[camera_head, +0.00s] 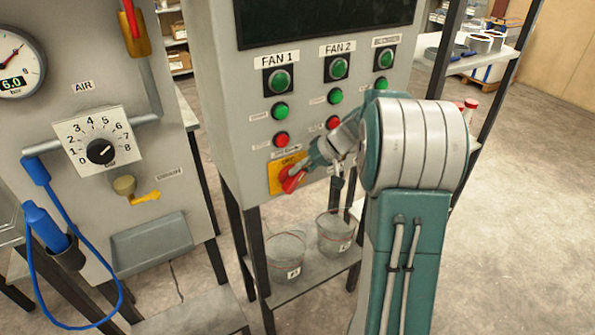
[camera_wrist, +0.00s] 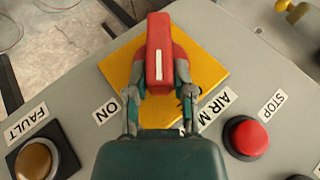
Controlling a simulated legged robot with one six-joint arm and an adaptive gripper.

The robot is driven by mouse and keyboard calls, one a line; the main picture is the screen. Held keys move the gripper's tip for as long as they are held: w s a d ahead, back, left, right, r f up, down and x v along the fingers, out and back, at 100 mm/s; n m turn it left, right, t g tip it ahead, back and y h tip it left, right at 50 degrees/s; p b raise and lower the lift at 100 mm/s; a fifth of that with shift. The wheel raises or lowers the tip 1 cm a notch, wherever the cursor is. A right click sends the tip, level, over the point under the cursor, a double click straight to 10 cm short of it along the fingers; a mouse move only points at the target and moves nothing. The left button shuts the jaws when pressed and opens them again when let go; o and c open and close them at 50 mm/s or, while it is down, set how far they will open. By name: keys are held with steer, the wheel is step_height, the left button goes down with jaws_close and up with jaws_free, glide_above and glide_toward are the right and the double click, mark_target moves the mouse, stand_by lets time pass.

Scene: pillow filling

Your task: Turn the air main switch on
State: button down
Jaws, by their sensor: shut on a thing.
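The air main switch is a red rotary handle (camera_head: 291,182) on a square yellow plate (camera_head: 275,177), low on the grey control panel. In the wrist view the red handle (camera_wrist: 159,38) carries a white mark line and stands at a slant to the yellow plate (camera_wrist: 120,66). My gripper (camera_head: 301,170) is shut on the handle, with one finger on each side of it. An "ON" label (camera_wrist: 106,112) and a partly covered "AIR M" label (camera_wrist: 216,108) lie beside the plate. My gripper hides part of the plate.
Green and red buttons for FAN 1 (camera_head: 280,111) and FAN 2 sit above the switch. A red STOP button (camera_wrist: 246,138) and an amber FAULT lamp (camera_wrist: 38,158) are near my gripper. Left is the AIR panel with a dial (camera_head: 100,151). Buckets (camera_head: 287,255) stand below.

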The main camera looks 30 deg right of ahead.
steer(key=y, duration=0.1)
steer(key=f+m+y, duration=0.1)
steer(key=y, duration=0.1)
steer(key=d+y, duration=0.1)
steer(key=y, duration=0.1)
steer(key=shift+s+f, duration=0.1)
steer(key=shift+f, duration=0.3)
steer(key=shift+f+m+t+y, duration=0.35)
steer(key=shift+m+y, duration=0.15)
steer(key=shift+y, duration=0.6)
steer(key=shift+f+m+t+y, duration=0.2)
steer(key=shift+m+t+y, duration=0.25)
steer(key=shift+y, duration=0.65)
steer(key=shift+c, duration=2.4)
jaws_free()
steer(key=shift+d, duration=0.1)
steer(key=shift+r, duration=0.1)
steer(key=v, duration=1.2)
steer(key=shift+f, duration=0.25)
